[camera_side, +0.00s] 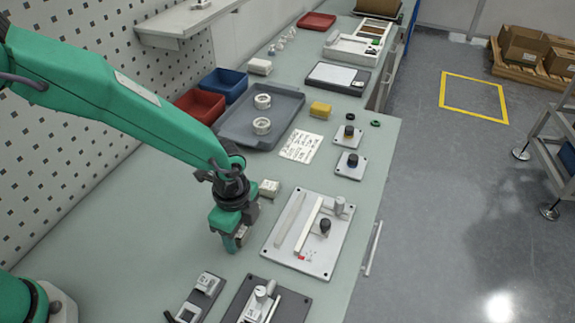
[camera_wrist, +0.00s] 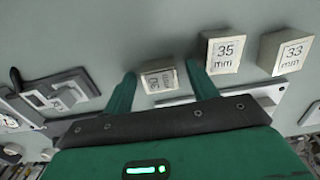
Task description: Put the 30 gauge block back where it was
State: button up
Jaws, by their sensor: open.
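The 30 mm gauge block (camera_wrist: 158,77) is a small pale block with dark lettering. In the side view my gripper (camera_side: 234,242) is low over the bench, left of the pale fixture plate, and mostly hides the block. The 35 mm block (camera_wrist: 225,52) stands just right of the right finger, and the 33 mm block (camera_wrist: 286,50) is farther right.
The pale fixture plate (camera_side: 333,262) with bars and knobs is close on the right. A dark fixture (camera_side: 240,313) and a small clamp device (camera_side: 206,284) are in front. A grey tray (camera_side: 284,113) lies behind. The bench left of my gripper is clear.

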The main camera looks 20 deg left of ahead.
notch_tip(320, 180, up, 12)
jog(key=shift+r, duration=0.2)
dwell(0.6)
jog(key=shift+a, duration=0.1)
dwell(0.4)
jog(key=s+a+r+n+t, duration=0.25)
jog(key=a+r+n, duration=0.65)
jog(key=a, duration=0.5)
jog(key=s+a+r+n+t, duration=0.3)
jog(key=s+a+n, duration=0.6)
jog(key=s+a, duration=0.1)
jog(key=shift+s+a, duration=0.15)
jog(key=shift+a, duration=0.3)
